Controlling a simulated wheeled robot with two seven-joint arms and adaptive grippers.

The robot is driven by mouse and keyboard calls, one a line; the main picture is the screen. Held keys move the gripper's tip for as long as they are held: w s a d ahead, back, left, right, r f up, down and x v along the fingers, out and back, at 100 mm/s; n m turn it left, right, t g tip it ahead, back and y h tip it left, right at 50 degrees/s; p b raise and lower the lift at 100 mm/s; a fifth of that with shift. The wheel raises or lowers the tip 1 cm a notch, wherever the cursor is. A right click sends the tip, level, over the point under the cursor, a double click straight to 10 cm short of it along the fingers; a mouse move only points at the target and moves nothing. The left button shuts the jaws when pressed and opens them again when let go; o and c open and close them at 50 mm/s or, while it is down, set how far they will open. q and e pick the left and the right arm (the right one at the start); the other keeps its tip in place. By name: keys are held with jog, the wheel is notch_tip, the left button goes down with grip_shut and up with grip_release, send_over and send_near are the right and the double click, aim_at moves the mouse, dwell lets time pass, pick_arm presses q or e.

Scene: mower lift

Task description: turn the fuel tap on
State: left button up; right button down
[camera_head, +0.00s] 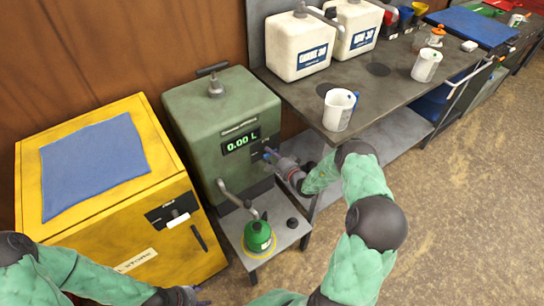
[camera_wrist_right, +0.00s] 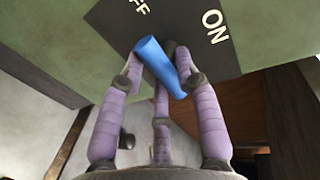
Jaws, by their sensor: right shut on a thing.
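The green fuel dispenser (camera_head: 222,125) stands beside the yellow cabinet, and its display reads 0.00 L. The blue tap lever (camera_wrist_right: 163,66) lies across a dark plate with ON at right and a partly visible OFF at upper left. My right gripper (camera_wrist_right: 160,80) is shut on the lever, with purple fingers on both sides of it. In the head view my right gripper (camera_head: 275,160) is at the dispenser's right front, largely covering the tap. A green fuel can (camera_head: 258,237) stands on the low shelf below the spout. My left gripper (camera_head: 192,296) is at the bottom edge, its fingers unclear.
The yellow cabinet (camera_head: 60,240) with a blue cloth (camera_head: 95,165) is at left. A grey workbench (camera_head: 300,98) at right holds two white canisters (camera_head: 299,45) and measuring jugs (camera_head: 339,110). A small black cap (camera_head: 292,223) lies near the can. The floor at right is clear.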

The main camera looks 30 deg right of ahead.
jog(key=shift+r+m+t+y+b, duration=0.1)
jog(key=shift+m+t+y, duration=0.35)
jog(key=shift+m, duration=2.1)
jog(key=shift+f+m+t+y+b, duration=0.1)
jog(key=shift+m+y, duration=0.65)
jog(key=shift+m, duration=1.85)
jog(key=shift+r+m+t+y+b, duration=0.1)
jog(key=shift+m+t+y, duration=0.35)
jog(key=shift+m, duration=2.1)
jog(key=c, duration=0.9)
grip_release()
jog(key=shift+s, duration=0.1)
jog(key=v, duration=1.2)
jog(key=shift+r, duration=0.2)
